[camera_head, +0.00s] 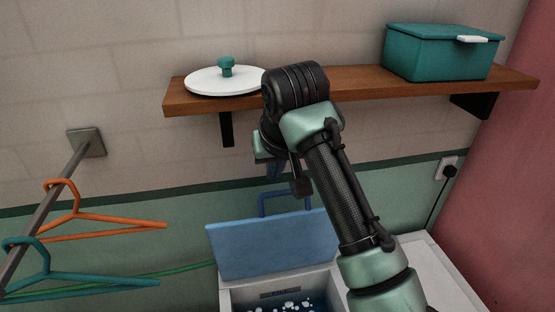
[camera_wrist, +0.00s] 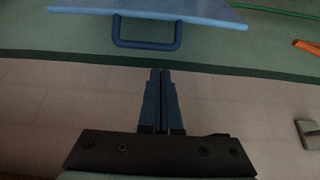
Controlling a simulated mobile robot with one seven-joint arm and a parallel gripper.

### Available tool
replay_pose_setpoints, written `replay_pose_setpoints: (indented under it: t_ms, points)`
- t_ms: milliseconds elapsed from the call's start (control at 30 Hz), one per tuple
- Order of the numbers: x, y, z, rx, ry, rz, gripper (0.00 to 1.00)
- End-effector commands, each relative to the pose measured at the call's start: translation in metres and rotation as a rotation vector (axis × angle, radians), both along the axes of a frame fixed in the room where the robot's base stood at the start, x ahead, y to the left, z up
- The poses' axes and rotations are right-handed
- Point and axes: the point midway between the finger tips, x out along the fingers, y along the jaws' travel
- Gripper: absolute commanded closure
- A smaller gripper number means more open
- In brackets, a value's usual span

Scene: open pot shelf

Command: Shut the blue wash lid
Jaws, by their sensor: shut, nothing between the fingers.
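The blue lid (camera_head: 262,247) stands raised at the back of a white wash tub (camera_head: 240,298), so the tub is open. The lid has a dark blue bar handle (camera_head: 284,194) on its upper edge. In the wrist view the lid (camera_wrist: 150,9) and its handle (camera_wrist: 146,42) show at the top. In the head view my gripper (camera_head: 273,172) is mostly hidden behind my arm, just above the handle.
A wooden shelf (camera_head: 350,88) above holds a white pot lid (camera_head: 215,82) with a teal knob and a teal box (camera_head: 440,53). Orange (camera_head: 110,232) and teal (camera_head: 80,278) hangers hang from a rail at left. A white surface (camera_head: 440,275) lies right of the tub.

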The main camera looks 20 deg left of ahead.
Motion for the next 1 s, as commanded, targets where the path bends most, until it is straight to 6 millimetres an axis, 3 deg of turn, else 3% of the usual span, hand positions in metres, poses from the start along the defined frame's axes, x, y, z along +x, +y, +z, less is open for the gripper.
replay_pose_setpoints:
  t_ms: [200, 400, 1000]
  points:
    - [0.017, 0.011, -0.033, 0.000, 0.002, -0.002, 1.00]
    - [0.026, 0.018, -0.052, 0.000, 0.000, 0.000, 1.00]
    - [0.030, 0.015, -0.059, 0.013, -0.017, -0.002, 1.00]
